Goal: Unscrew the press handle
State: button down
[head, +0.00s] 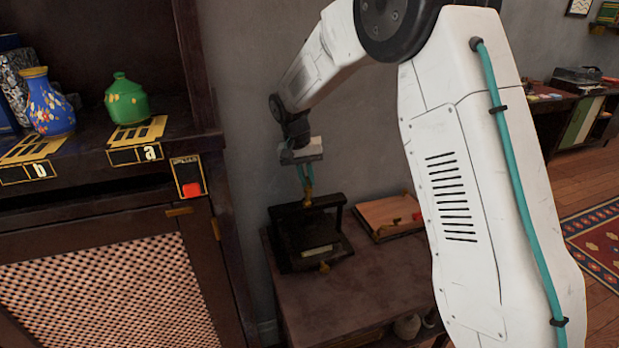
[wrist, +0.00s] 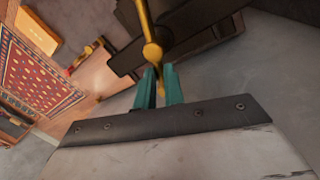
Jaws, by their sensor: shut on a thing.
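The press (head: 308,256) is a black frame on a small dark table against the grey wall. Its brass handle (head: 308,198) stands at the top of the frame. My gripper (head: 306,184) points down from above, its teal fingers shut on the top of the handle. In the wrist view the brass handle (wrist: 150,30), a bar with a round knob, lies at the fingertips of my gripper (wrist: 161,72), and part of the handle shows between the teal fingers. The black press frame (wrist: 190,32) shows behind it. The fingers hide part of the handle.
The small table (head: 330,290) also holds a wooden board or tray (head: 388,214) right of the press. A dark cabinet at left carries a blue flowered vase (head: 48,102), a green lidded pot (head: 126,98) and a red-button box (head: 189,178). A patterned rug (head: 598,240) lies at right.

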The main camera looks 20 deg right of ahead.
jog(key=n, duration=0.3)
jog(key=a+n+t, duration=0.1)
jog(key=n, duration=0.3)
jog(key=a+n+t, duration=0.1)
jog(key=n, duration=0.3)
jog(key=shift+s+a, duration=0.25)
jog(key=shift+s, duration=0.1)
jog(key=n, duration=0.3)
jog(key=s+n+y, duration=0.1)
jog(key=n, duration=0.1)
jog(key=shift+a+t, duration=0.3)
jog(key=shift+t, duration=0.1)
jog(key=n, duration=0.2)
jog(key=s+n, duration=0.1)
jog(key=n, duration=0.2)
jog(key=shift+s+a+y, duration=0.1)
jog(key=shift+y, duration=0.3)
jog(key=shift+n, duration=0.3)
jog(key=c, duration=1.5)
grip_release()
jog(key=shift+s+r, duration=0.1)
jog(key=shift+r, duration=0.05)
notch_tip(320, 180, up, 7)
jog(key=s, duration=0.1)
jog(key=shift+s+r, duration=0.2)
